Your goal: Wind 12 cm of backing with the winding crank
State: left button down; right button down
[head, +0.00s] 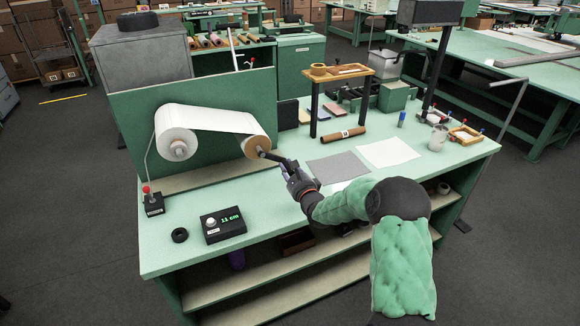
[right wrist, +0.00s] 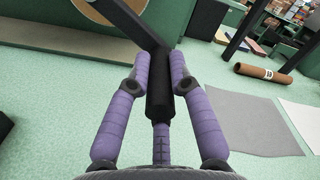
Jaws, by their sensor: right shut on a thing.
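The winding crank (head: 279,159) sticks out from the brown-cored take-up roll (head: 256,144) on the green bench. My right gripper (head: 297,177) is shut on the crank's black handle. The right wrist view shows both purple fingers against the sides of the handle (right wrist: 160,98), with the crank arm (right wrist: 133,22) running up and left. White backing (head: 215,119) spans from the white supply roll (head: 177,134) on the left to the take-up roll. A black counter box (head: 223,224) in front reads 11 cm in green. My left gripper is out of view.
A black ring (head: 180,235) and a red-knobbed lever (head: 151,201) stand left of the counter. A grey sheet (head: 337,167) and a white sheet (head: 388,152) lie right of the crank. A brown roll (head: 343,135) lies behind them. The bench front by the counter is mostly clear.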

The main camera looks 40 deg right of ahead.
jog(key=shift+a+f+b, duration=0.25)
jog(key=shift+a+f, duration=0.05)
jog(key=shift+f, duration=0.2)
jog(key=shift+a+f+b, duration=0.2)
jog(key=shift+a+f, duration=0.1)
jog(key=shift+f, duration=0.2)
jog(key=shift+w+a+f, duration=0.1)
jog(key=shift+a, duration=0.05)
jog(key=c, duration=1.1)
grip_release()
jog(key=shift+r, duration=0.2)
jog(key=v, duration=1.2)
jog(key=shift+f, duration=0.1)
